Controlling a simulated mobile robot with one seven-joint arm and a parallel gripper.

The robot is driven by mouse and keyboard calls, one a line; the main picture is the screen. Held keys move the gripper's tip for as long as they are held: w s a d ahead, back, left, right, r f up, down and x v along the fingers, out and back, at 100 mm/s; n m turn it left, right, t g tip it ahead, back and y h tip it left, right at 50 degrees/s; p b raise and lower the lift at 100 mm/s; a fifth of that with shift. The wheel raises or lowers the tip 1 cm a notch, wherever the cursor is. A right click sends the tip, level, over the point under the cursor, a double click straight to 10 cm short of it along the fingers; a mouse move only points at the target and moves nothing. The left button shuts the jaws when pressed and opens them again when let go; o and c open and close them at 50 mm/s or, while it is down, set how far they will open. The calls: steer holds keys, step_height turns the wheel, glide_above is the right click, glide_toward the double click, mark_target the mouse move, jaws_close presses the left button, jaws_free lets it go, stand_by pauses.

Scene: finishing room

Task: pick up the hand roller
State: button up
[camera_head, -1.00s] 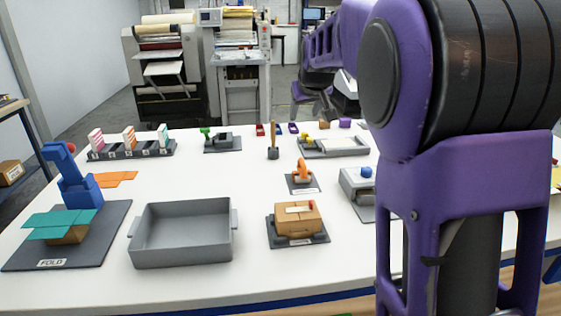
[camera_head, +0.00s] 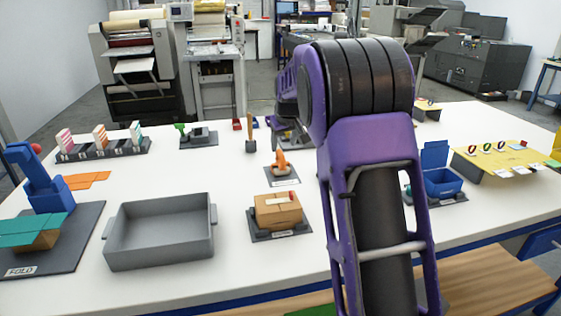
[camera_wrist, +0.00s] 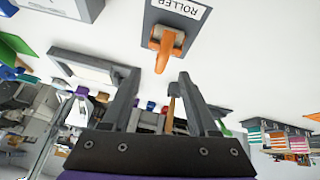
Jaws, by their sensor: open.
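The hand roller (camera_head: 281,160) has an orange handle and rests on a small grey plate (camera_head: 291,181), left of my arm in the head view. In the wrist view, which is upside down, the orange roller (camera_wrist: 168,46) lies on its plate marked ROLLER (camera_wrist: 181,13). My gripper (camera_wrist: 157,88) is open, with its two dark fingers apart and nothing between them. The roller shows beyond the fingertips, apart from them.
A cardboard box on a dark stand (camera_head: 278,212) and a grey tray (camera_head: 158,258) stand nearer the table's front. A wooden-handled tool (camera_head: 250,130) stands upright behind the roller. A blue box (camera_head: 441,183) is right of my arm. White table is clear left of the roller.

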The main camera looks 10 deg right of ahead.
mark_target(281, 152)
steer(key=shift+b+x, duration=0.3)
steer(key=shift+x, duration=2.4)
steer(key=shift+w+a+r, duration=0.1)
steer(key=shift+a, duration=0.05)
jaws_close()
